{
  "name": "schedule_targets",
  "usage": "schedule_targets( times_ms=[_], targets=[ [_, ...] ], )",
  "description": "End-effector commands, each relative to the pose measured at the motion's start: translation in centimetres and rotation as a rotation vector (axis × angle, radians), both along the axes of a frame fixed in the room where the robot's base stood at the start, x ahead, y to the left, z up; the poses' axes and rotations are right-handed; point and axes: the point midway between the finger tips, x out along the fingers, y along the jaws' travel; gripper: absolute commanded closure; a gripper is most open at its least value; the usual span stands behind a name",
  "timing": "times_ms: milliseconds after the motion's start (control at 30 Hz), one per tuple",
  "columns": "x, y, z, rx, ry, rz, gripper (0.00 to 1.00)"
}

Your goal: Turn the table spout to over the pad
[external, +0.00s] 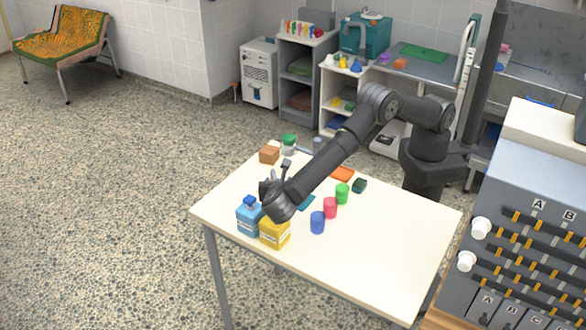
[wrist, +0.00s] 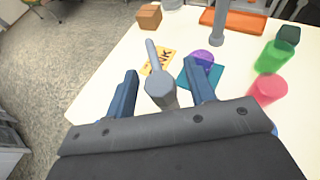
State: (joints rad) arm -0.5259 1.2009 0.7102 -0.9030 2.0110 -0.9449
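A grey spout (wrist: 152,58) on a round grey post top (wrist: 160,88) stands between my gripper's fingers in the wrist view. Its arm points away, its tip over or near a yellow card with lettering (wrist: 166,60). A flat teal square (wrist: 212,80), perhaps the pad, lies to the right of the spout, with a purple round thing (wrist: 201,58) on it; the right finger partly hides the square. My gripper (wrist: 163,74) is open, one finger on each side of the post, with gaps visible. In the external view my gripper (external: 274,182) hides most of the spout.
A blue bottle (external: 249,216) and yellow container (external: 274,235) stand beside my wrist. Blue (external: 317,222), pink (external: 330,208) and green (external: 342,192) cups stand to the right. A brown box (external: 269,154) and orange tray (external: 342,174) lie farther back. The table's front right is clear.

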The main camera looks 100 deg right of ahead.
Motion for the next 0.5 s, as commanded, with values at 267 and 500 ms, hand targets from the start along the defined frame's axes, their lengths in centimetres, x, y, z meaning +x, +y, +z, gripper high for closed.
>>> schedule_targets(
  times_ms=[267,500],
  targets=[
    [-0.01,0.12,0.11,-0.001,0.001,0.050,0.50],
    [-0.02,0.17,0.22,-0.004,0.002,0.226,0.50]
  ],
)
